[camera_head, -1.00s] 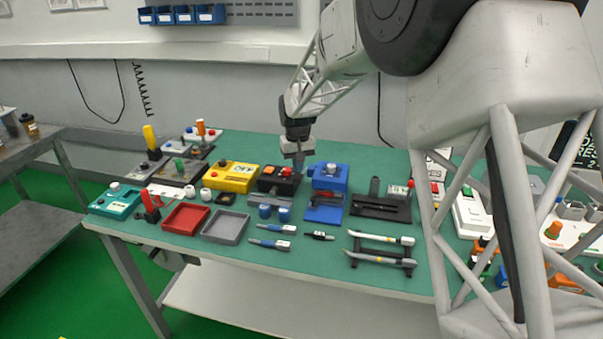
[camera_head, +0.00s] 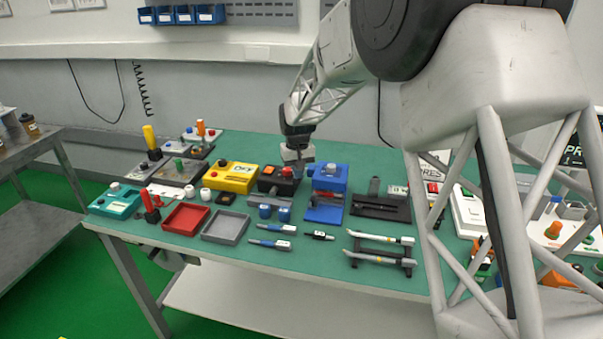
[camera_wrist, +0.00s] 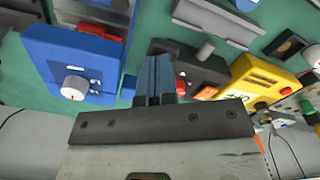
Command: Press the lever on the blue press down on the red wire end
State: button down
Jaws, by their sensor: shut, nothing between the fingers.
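A low blue unit (camera_head: 323,213) stands toward the front of the table with a red piece (camera_head: 328,196) across its back. It looks like the blue press with the red wire end, but lever and wire are too small to tell apart. Its blue and red parts show at the top of the wrist view (camera_wrist: 92,14). Behind it stands a blue box (camera_head: 333,178) with a pale knob, large at left in the wrist view (camera_wrist: 62,58). My gripper (camera_head: 300,172) is shut and empty, behind and left of the press. Its fingers (camera_wrist: 154,75) point down beside the blue box.
A black box (camera_head: 270,186) with orange and red buttons stands left of my fingers, with a yellow box (camera_head: 232,177) beyond. A black fixture (camera_head: 381,206) is to the right. Green table shows between the units.

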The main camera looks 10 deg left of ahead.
jog(key=shift+f, duration=1.7)
jog(key=shift+r, duration=4.5)
jog(key=shift+s, duration=0.1)
